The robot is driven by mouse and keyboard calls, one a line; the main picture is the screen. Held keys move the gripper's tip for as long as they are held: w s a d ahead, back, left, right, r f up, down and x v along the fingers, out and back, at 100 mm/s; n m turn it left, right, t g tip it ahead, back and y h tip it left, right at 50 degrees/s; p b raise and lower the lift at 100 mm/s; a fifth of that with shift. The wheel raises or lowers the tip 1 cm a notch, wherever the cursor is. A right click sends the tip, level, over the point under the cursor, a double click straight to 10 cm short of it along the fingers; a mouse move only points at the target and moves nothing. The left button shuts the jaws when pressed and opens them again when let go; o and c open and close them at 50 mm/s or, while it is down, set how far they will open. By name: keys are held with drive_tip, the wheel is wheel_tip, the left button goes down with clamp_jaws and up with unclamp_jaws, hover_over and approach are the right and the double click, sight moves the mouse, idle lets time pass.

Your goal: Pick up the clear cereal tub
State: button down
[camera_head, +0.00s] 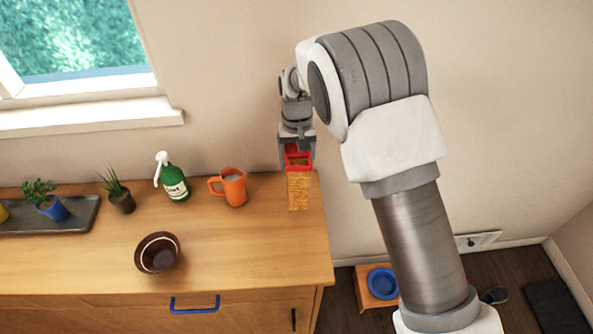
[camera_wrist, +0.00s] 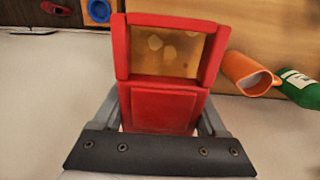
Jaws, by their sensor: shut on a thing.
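The clear cereal tub (camera_head: 299,190) has a red top and a see-through body with golden cereal inside. In the head view it is upright at the right end of the wooden counter. I cannot tell whether its base touches the wood. My gripper (camera_head: 297,150) comes down from above and is shut on the tub's red top. In the wrist view the tub's red part (camera_wrist: 163,108) sits between the two grey fingers, with the see-through window above it in the picture. The fingertips are largely hidden behind the red part.
An orange mug (camera_head: 233,187) stands just left of the tub, with a green pump bottle (camera_head: 174,183) beyond it. A brown bowl (camera_head: 158,253) sits near the counter's front. The wall is close behind.

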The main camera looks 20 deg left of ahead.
sight(297, 171)
drive_tip(key=s+d+r+b, duration=0.2)
drive_tip(key=s+d+r, duration=0.3)
drive_tip(key=s, duration=0.5)
drive_tip(key=shift+d+r, duration=0.25)
drive_tip(key=shift+r, duration=0.45)
